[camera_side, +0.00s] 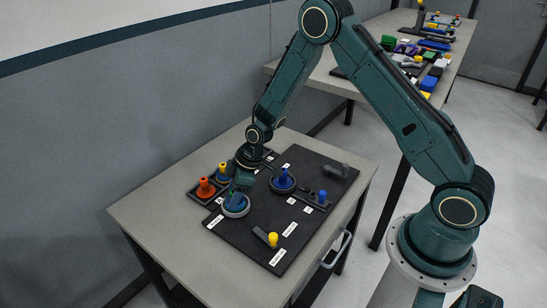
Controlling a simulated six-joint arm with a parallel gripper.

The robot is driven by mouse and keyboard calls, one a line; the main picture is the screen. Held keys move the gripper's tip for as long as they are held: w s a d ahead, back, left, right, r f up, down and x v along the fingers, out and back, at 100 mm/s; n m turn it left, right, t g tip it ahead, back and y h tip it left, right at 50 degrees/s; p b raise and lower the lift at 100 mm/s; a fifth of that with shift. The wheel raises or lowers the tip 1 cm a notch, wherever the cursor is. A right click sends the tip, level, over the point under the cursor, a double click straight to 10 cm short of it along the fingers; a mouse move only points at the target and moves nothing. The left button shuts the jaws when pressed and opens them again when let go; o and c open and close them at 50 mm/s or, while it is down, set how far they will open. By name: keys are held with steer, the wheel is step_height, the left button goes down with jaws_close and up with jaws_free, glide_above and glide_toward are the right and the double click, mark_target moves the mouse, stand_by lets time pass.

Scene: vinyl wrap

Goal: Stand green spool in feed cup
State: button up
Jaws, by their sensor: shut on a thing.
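My gripper (238,191) points down over the left part of the black board (247,243). It is shut on a small green-blue piece, which looks like the green spool (236,201). The gripper hides much of this piece. Its lower part shows within or just above a round cup with a pale grey rim (236,212), which may be the feed cup. I cannot tell whether the piece touches the cup's floor. It looks roughly upright.
An orange spool (206,187) and a yellow one (223,169) stand in a dark tray left of my gripper. A blue spool (283,179) stands on a round dark base. A blue peg (322,196) and yellow cylinder (272,239) are farther right and nearer.

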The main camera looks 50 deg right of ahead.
steer(key=shift+f, duration=0.1)
steer(key=o, duration=1)
steer(key=shift+c, duration=0.2)
steer(key=v, duration=1.2)
steer(key=shift+r, duration=0.25)
